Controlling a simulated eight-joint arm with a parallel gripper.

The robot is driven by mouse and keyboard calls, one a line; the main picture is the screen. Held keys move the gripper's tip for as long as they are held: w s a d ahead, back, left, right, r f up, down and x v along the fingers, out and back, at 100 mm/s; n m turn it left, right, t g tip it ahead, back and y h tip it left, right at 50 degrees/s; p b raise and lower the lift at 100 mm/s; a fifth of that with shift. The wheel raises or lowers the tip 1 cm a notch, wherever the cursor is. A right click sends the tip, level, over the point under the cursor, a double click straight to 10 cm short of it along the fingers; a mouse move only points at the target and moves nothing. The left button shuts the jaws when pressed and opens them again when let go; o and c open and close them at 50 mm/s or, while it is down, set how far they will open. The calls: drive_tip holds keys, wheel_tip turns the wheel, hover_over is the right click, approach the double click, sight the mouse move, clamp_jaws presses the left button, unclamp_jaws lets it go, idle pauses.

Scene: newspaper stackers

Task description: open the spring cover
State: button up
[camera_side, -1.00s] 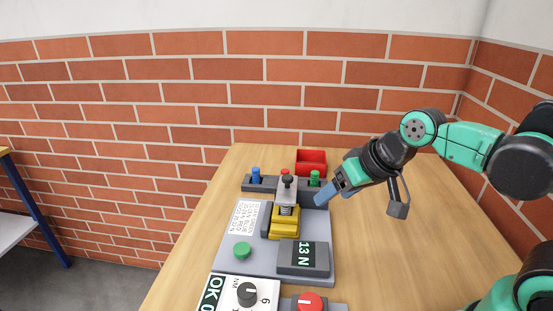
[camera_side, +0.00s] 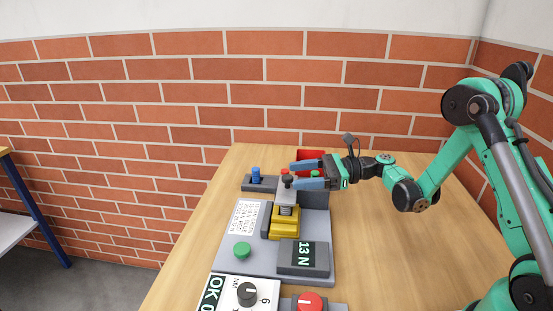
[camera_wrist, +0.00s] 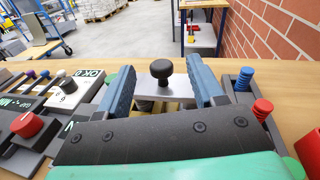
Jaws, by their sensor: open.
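The spring cover is a grey plate (camera_side: 286,195) with a black knob (camera_side: 288,179) on top, above a coil spring and a yellow block (camera_side: 284,222). The cover looks closed. My gripper (camera_side: 293,175) is open and level, reaching in from the right, its two blue fingers spread at about knob height. In the wrist view the black knob (camera_wrist: 160,68) stands upright between the fingers, with a gap on each side, above the pale metal plate (camera_wrist: 168,88). Nothing is held. My gripper's body hides the lower part of the device in the wrist view.
A red bin (camera_side: 310,155) stands behind my gripper. A blue peg (camera_side: 256,174) stands on the back rack. A display reading 13 N (camera_side: 304,256), a green button (camera_side: 242,250) and a red knob (camera_side: 310,301) lie nearer. The table's right side is clear.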

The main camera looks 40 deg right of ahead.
drive_tip(key=shift+m+y, duration=0.4)
drive_tip(key=shift+x, duration=2.45)
drive_tip(key=shift+w+f, duration=0.1)
clamp_jaws()
